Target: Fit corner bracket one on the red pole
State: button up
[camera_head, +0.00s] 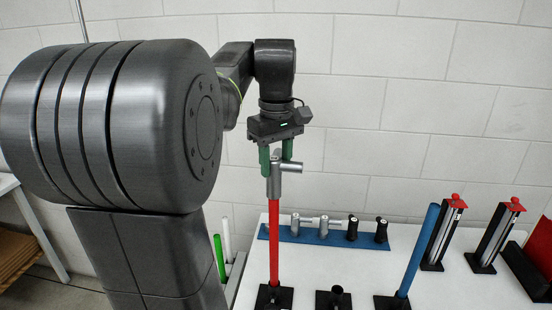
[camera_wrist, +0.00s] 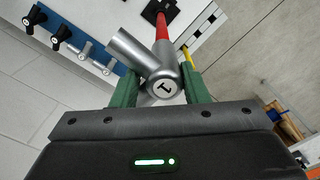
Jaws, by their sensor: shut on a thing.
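Corner bracket one (camera_head: 275,181), a silver metal piece with a side arm, is at the top of the red pole (camera_head: 274,245). In the wrist view the bracket (camera_wrist: 164,82) shows a "1" on its round end, and the red pole (camera_wrist: 163,28) runs away directly behind it. My gripper (camera_head: 278,158) has green fingers shut on the bracket from above. The bracket looks in line with the pole and touching its top; how deep it sits cannot be told. The pole stands upright in a black base (camera_head: 273,297) on the white table.
A blue rack (camera_head: 325,237) holds several silver and black brackets behind the pole. An empty black socket (camera_head: 333,298) is right of the red pole. A blue pole (camera_head: 418,250) leans slightly in its base. Red-topped clamp posts (camera_head: 445,232) stand further right.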

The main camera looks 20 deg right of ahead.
aim_at(276, 179)
jog(key=shift+f+b, duration=1.45)
jog(key=shift+f, duration=1.3)
jog(key=o, duration=1.2)
notch_tip(276, 179, up, 14)
jog(key=shift+f, duration=0.1)
notch_tip(276, 179, down, 14)
jog(key=shift+r, duration=0.25)
jog(key=shift+r+p, duration=0.35)
jog(key=shift+r, duration=0.1)
jog(key=shift+f, duration=0.1)
